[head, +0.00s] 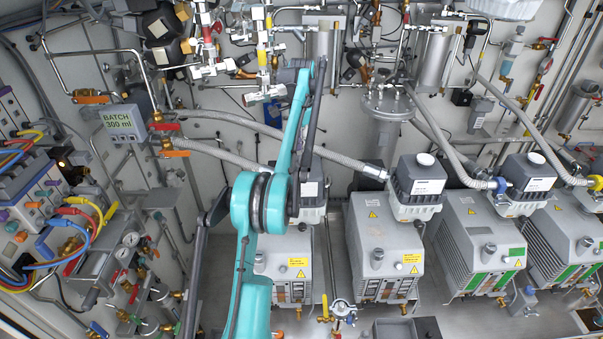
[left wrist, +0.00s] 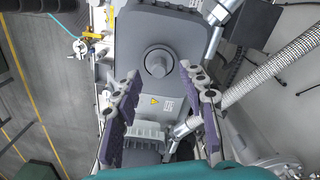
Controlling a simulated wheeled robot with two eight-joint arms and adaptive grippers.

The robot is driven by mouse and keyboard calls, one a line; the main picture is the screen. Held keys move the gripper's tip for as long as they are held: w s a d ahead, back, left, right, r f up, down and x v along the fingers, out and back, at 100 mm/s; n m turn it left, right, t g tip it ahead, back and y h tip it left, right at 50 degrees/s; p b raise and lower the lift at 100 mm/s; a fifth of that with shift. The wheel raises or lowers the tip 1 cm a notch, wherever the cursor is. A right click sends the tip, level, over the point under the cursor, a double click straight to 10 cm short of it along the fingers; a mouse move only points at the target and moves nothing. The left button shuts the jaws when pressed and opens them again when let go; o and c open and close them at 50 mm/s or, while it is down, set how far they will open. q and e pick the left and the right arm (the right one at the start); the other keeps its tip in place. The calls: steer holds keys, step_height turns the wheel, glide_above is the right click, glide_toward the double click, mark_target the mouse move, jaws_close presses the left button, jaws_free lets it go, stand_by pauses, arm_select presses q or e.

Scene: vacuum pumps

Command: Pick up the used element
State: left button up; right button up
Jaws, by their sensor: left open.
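I cannot pick out a used element for certain in either view. My left gripper (left wrist: 160,72) is open, with its two purple-padded fingers spread and nothing held between them. It is over a grey vacuum pump (left wrist: 150,30) with a round cap and a yellow triangle label, seen from above. A pale ribbed part (left wrist: 146,133) shows between the fingers. In the head view my teal left arm rises in front of the leftmost pump (head: 270,262) and its dark-topped filter housing (head: 312,190); I cannot make out the fingertips there. My right gripper is not in view.
More pumps (head: 383,240) with dark-topped housings (head: 418,180) stand in a row to the right. Corrugated hoses (head: 240,125) and a metal vessel (head: 387,105) are close to the arm.

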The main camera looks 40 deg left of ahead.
arm_select(q)
steer(key=shift+d+f, duration=0.1)
steer(key=shift+f, duration=1.1)
jaws_close()
steer(key=shift+r, duration=0.1)
